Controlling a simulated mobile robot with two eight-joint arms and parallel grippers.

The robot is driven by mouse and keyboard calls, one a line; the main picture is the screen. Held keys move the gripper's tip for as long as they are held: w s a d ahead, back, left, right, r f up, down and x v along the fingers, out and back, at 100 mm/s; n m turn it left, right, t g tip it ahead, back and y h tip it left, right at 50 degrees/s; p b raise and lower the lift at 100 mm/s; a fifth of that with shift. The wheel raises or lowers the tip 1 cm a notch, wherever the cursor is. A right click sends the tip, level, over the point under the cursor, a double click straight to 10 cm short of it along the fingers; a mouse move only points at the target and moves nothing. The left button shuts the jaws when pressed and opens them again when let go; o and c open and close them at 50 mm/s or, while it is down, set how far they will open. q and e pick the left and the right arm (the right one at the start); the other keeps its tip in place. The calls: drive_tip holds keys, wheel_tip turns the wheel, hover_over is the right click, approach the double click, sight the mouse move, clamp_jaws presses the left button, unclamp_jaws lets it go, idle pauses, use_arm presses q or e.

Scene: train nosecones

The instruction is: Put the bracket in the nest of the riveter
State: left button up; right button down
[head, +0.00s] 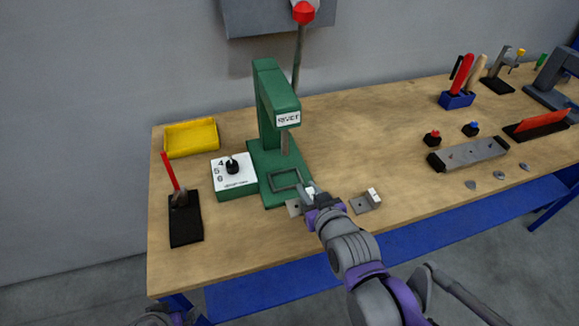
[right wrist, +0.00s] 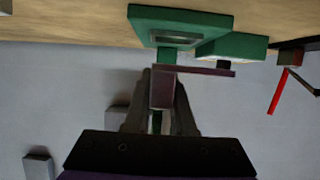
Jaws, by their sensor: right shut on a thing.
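The green riveter (head: 268,110) stands on the bench with a RIVET label on its head. Its nest (head: 287,180) is a square frame on the green base, and I see nothing in it. My right gripper (head: 308,197) is shut on a grey L-shaped bracket (head: 294,208) at the near right corner of the base. In the right wrist view the bracket (right wrist: 205,70) is between the fingers, with the green base (right wrist: 185,22) close beyond it. I cannot tell whether they touch. A second bracket (head: 366,201) lies on the bench to the right. The left gripper's fingers are not visible.
A white dial box (head: 233,172) adjoins the riveter on the left. A yellow tray (head: 191,138) and a black stand with a red-handled tool (head: 185,218) are farther left. A grey fixture (head: 468,153) lies right. The front bench strip is mostly clear.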

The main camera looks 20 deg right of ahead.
hover_over(291, 173)
drive_tip(key=shift+s+b, duration=0.15)
drive_tip(key=shift+b, duration=0.15)
drive_tip(key=shift+f+b, duration=0.3)
drive_tip(key=shift+f, duration=1.45)
drive_tip(key=shift+f+b, duration=0.5)
drive_tip(key=shift+f, duration=0.15)
drive_tip(key=c, duration=0.8)
unclamp_jaws()
drive_tip(key=shift+o, duration=0.2)
